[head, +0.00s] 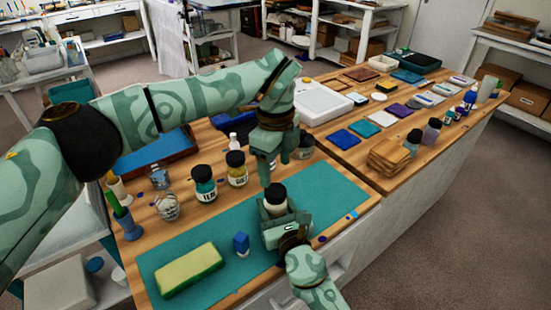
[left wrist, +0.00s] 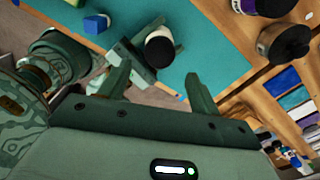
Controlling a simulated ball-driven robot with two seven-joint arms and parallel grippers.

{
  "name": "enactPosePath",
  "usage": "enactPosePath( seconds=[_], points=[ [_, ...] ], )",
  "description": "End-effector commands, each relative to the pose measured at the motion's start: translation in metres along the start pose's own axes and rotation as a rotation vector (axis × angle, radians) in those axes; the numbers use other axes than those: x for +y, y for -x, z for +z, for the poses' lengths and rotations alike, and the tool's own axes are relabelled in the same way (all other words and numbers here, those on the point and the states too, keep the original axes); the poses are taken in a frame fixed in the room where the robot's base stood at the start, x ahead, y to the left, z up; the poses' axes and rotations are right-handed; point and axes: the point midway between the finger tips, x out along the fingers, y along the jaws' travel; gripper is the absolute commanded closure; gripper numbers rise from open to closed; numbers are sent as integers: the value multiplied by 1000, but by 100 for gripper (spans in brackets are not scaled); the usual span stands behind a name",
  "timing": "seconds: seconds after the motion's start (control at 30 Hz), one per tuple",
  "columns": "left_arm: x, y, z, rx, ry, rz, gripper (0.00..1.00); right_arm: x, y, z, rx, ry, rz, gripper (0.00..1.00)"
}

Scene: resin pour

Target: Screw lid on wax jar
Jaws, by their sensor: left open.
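The wax jar (head: 277,207) is a small pale jar with a black lid (head: 276,191) on top. It stands upright at the right part of the teal mat (head: 325,187). My right gripper (head: 283,222) is around the jar's body, with its fingers shut on its sides. My left gripper (head: 272,173) points down just above the lid, open and empty. In the left wrist view, the black lid (left wrist: 160,53) shows beyond and between the open left fingers (left wrist: 155,80), apart from them. I cannot tell how tightly the lid sits.
Two black-lidded jars (head: 204,184) (head: 237,171) stand behind the mat. A yellow-green sponge-like block (head: 189,270) and a small blue item (head: 241,243) lie on the mat. A wooden stack (head: 389,156) and coloured sheets (head: 345,138) fill the right.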

Motion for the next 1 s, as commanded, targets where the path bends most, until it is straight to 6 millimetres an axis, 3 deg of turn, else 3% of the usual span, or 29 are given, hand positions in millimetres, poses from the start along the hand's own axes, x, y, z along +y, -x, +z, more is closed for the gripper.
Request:
enactPosePath(
  seconds=[0.4, 0.83, 1.0],
  points=[
    [0, -60, 0, 1, 0, 2, 37, 0, 0, 0, 0, 0, 0, 100],
    [0, -68, 0, 0, -1, 0, 37, 0, 0, 0, 0, 0, 0, 100],
    [0, -68, 0, 0, -1, 0, 82, 0, 0, 0, 0, 0, 0, 100]
  ],
)
